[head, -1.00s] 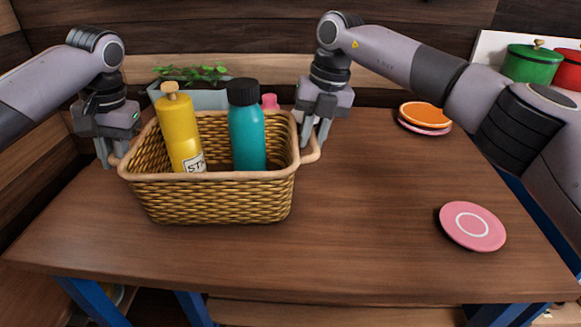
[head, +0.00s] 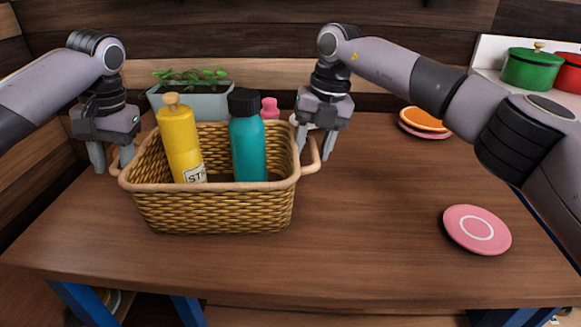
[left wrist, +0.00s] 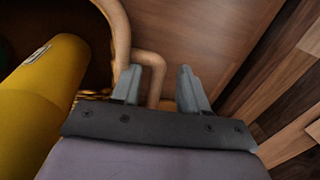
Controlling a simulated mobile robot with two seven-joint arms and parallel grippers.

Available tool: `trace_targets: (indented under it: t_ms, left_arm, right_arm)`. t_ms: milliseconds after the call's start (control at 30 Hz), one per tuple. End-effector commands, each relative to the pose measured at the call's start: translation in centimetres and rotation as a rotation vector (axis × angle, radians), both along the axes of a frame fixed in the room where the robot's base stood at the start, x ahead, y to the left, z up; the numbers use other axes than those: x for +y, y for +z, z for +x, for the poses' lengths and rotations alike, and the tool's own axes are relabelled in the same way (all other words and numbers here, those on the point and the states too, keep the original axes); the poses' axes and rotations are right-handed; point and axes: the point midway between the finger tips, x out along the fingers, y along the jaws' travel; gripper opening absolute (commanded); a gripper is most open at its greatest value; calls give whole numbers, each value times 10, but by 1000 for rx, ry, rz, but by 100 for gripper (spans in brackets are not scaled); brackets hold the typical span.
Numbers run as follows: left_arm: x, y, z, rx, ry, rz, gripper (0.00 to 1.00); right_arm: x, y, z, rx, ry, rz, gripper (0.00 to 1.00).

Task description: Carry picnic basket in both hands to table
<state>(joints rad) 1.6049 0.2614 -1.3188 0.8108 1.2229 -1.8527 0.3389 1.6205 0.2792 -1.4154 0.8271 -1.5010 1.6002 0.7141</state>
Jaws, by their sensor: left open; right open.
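The wicker picnic basket (head: 215,208) stands upright on the wooden table (head: 370,240). It holds a yellow bottle (head: 180,140) and a teal bottle (head: 247,150) with a black cap. My left gripper (head: 112,160) is open at the basket's left handle. In the left wrist view the left handle (left wrist: 152,75) lies between the open fingers (left wrist: 160,88). My right gripper (head: 317,150) is open at the right handle (head: 312,160), with its fingers either side of it. Whether the fingers touch the handles I cannot tell.
A planter (head: 195,98) and a pink-topped item (head: 270,108) stand behind the basket. A pink plate (head: 477,229) lies at right, and orange and pink plates (head: 424,120) lie farther back. Green (head: 530,69) and red (head: 570,75) pots stand at back right. The table's middle right is clear.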

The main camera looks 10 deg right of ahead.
Motion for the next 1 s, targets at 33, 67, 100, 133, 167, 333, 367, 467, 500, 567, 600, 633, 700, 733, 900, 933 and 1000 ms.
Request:
trace_targets:
  t_ms: [33, 67, 100, 133, 167, 333, 367, 467, 500, 567, 600, 633, 700, 733, 900, 933, 1000]
  left_arm:
    - [-4, 10, 0, -4, -3, -4, 46]
    - [-5, 15, 0, -4, -2, -4, 46]
    - [-7, 24, -1, -3, -2, -5, 46]
    - [-8, 31, 0, -5, -2, -4, 46]
    - [-9, 38, -1, -5, -1, -3, 46]
    - [-15, 75, -2, -3, 1, -2, 46]
    - [-17, 81, -3, -1, 2, -1, 46]
    - [-18, 91, -2, -2, 3, 0, 46]
    - [-19, 95, -2, -2, 3, 0, 46]
    - [-19, 99, -3, 0, 2, 0, 46]
    - [-20, 101, -3, 0, 2, 0, 46]
    - [-20, 103, -3, 1, 2, 0, 46]
    - [-20, 105, -3, 2, 2, 0, 46]
    - [-20, 106, -3, 1, 2, 1, 46]
    - [-20, 107, -4, 2, 1, 1, 46]
    - [-20, 106, -3, 1, 2, 1, 46]
    - [-20, 106, -3, 1, 2, 1, 46]
  right_arm:
    - [0, 0, 0, 0, 1, 0, 46]
    - [0, 0, 0, 0, 1, 0, 46]
    - [0, 0, 0, 0, 1, 0, 46]
    - [0, 0, 0, 0, 1, 0, 46]
    - [0, 0, 0, 0, 1, 0, 46]
    - [1, 0, 0, 0, 1, 1, 46]
    - [1, 0, 0, 0, 1, 1, 46]
    - [0, 0, 0, 0, 1, 1, 46]
    - [0, 0, 0, 0, 1, 0, 46]
    - [0, 0, 0, 0, 1, 0, 46]
    - [0, 0, 0, 0, 1, 0, 46]
    - [0, 0, 0, 0, 1, 0, 46]
    - [0, 1, 0, 0, 1, 1, 46]
    - [0, 2, 0, 0, 1, 1, 46]
    - [-3, 20, 0, -3, -1, 2, 46]
    - [-4, 25, 0, -3, 0, 1, 46]
    - [-7, 41, 0, -5, -1, 1, 46]
